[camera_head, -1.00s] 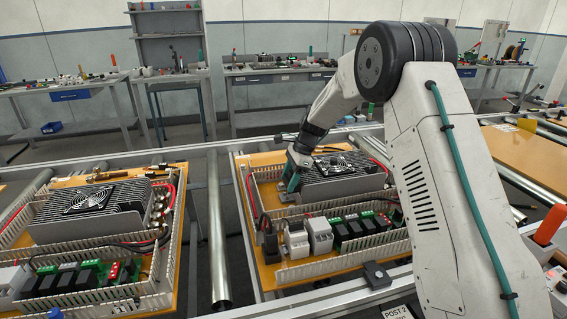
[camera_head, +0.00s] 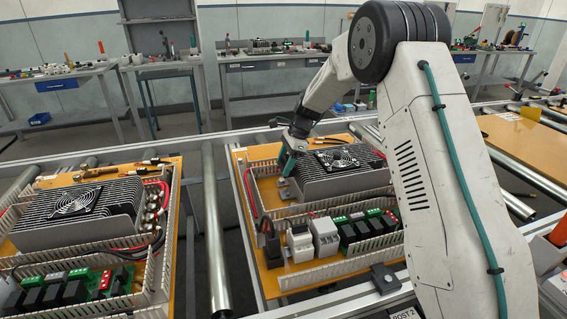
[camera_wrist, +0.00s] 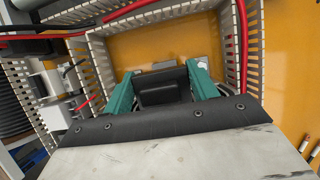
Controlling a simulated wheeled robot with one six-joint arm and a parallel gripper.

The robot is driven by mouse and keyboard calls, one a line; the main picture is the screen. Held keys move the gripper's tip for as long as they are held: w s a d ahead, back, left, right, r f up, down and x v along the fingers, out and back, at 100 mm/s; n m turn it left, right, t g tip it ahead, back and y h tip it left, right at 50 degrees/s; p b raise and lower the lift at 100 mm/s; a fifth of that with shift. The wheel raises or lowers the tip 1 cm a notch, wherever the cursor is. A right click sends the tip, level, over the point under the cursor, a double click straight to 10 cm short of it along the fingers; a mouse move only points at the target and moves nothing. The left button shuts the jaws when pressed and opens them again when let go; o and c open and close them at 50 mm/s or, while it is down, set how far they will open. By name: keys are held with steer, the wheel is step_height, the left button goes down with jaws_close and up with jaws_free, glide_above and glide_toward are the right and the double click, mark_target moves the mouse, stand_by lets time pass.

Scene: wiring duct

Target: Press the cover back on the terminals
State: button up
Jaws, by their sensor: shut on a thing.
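My gripper (camera_head: 287,164) is over the left part of the right-hand orange board (camera_head: 270,282), left of the finned heat sink with a fan. In the wrist view its two teal fingers (camera_wrist: 163,88) are shut on a dark grey block (camera_wrist: 160,90), which looks like the cover. The fingers touch it on both sides. Its underside is hidden, and I cannot tell whether it touches anything below. A small grey piece (camera_head: 285,186) lies on the board below the gripper. I cannot make out the terminals under the cover.
The heat sink (camera_head: 341,180) stands close right of my gripper. Slotted wiring ducts (camera_wrist: 243,45) and red wires (camera_wrist: 140,10) surround the open board area. White and black modules (camera_head: 325,236) stand nearer. A similar board (camera_head: 165,282) lies left, past a roller (camera_head: 215,235).

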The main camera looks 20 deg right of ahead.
steer(key=shift+f, duration=0.1)
steer(key=shift+a+f, duration=0.1)
steer(key=shift+f, duration=2.7)
steer(key=shift+f, duration=0.25)
